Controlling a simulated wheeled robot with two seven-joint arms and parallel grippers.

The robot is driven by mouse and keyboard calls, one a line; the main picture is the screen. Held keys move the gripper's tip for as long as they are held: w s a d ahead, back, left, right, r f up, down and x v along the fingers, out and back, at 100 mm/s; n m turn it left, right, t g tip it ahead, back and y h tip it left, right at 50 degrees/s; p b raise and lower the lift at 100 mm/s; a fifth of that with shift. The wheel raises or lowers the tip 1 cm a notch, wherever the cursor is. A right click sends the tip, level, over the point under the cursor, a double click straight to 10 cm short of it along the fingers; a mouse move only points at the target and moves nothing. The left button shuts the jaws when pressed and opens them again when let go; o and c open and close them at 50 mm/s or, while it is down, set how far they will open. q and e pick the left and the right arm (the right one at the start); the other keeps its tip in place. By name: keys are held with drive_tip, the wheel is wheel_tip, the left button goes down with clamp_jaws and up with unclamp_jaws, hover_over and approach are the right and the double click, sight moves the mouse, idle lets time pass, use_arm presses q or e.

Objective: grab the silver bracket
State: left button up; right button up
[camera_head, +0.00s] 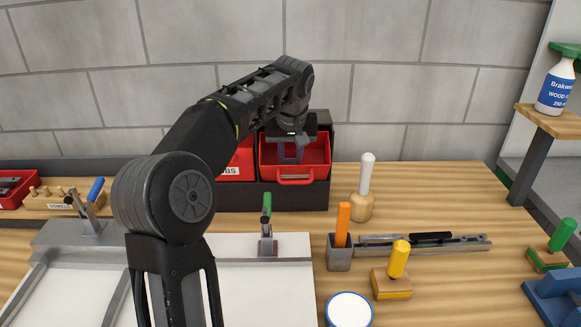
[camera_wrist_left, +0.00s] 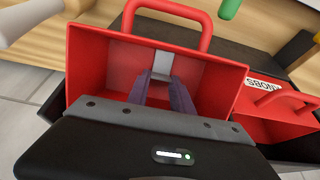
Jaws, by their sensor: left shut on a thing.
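My left gripper (camera_head: 290,154) reaches down into a red bin (camera_head: 318,178) at the back of the bench. In the left wrist view its two dark fingers (camera_wrist_left: 163,90) are shut on the silver bracket (camera_wrist_left: 162,64), a small pale grey piece between the fingertips. The bracket is inside the red bin (camera_wrist_left: 221,88), close to the wall with the handle. Most of the bracket is hidden by the fingers, and I cannot tell whether it touches the bin floor. My right gripper is in neither view.
A second red bin, labelled KNOBS (camera_wrist_left: 270,108), stands beside this one. White panels (camera_head: 262,290) lie at the front left.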

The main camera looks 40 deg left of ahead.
use_arm(q)
clamp_jaws()
drive_tip(key=shift+r, duration=0.3)
